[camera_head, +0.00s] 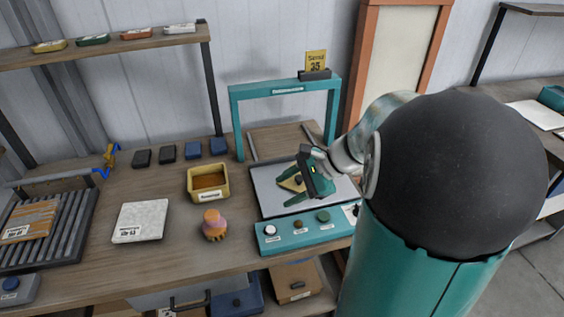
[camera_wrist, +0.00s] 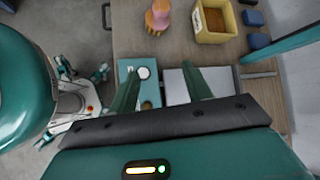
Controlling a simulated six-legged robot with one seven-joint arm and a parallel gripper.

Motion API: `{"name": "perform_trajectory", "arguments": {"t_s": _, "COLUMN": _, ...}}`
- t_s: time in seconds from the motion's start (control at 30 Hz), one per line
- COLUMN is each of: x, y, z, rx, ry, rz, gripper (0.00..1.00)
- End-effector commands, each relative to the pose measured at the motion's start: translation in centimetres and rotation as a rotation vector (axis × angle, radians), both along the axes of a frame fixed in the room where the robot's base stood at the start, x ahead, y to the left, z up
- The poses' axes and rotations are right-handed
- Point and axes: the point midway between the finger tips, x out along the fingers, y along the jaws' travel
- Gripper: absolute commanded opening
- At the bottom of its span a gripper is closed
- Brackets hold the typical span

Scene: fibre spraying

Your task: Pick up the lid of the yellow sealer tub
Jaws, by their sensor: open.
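The yellow sealer tub (camera_head: 208,184) stands open on the workbench, with brown contents inside; it also shows at the top of the wrist view (camera_wrist: 212,22). In the wrist view the space between my fingertips (camera_wrist: 160,70) is empty, and the lid does not show.
A teal panel with buttons (camera_head: 305,232) runs along the plate's front. A teal arch (camera_head: 285,89) stands behind it. A pink and orange object (camera_head: 214,225) and a white slab (camera_head: 141,221) are on the bench to the left. Several dark and blue blocks line the back.

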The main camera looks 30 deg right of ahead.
Motion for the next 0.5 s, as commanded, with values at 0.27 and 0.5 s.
{"name": "perform_trajectory", "arguments": {"t_s": 0.27, "x": 1.9, "y": -11.2, "z": -4.7, "rx": 0.400, "ry": 0.066, "rz": -0.486, "gripper": 0.49}}
{"name": "perform_trajectory", "arguments": {"t_s": 0.5, "x": 1.5, "y": -17.2, "z": -7.1, "rx": 0.581, "ry": 0.062, "rz": -0.705, "gripper": 0.49}}
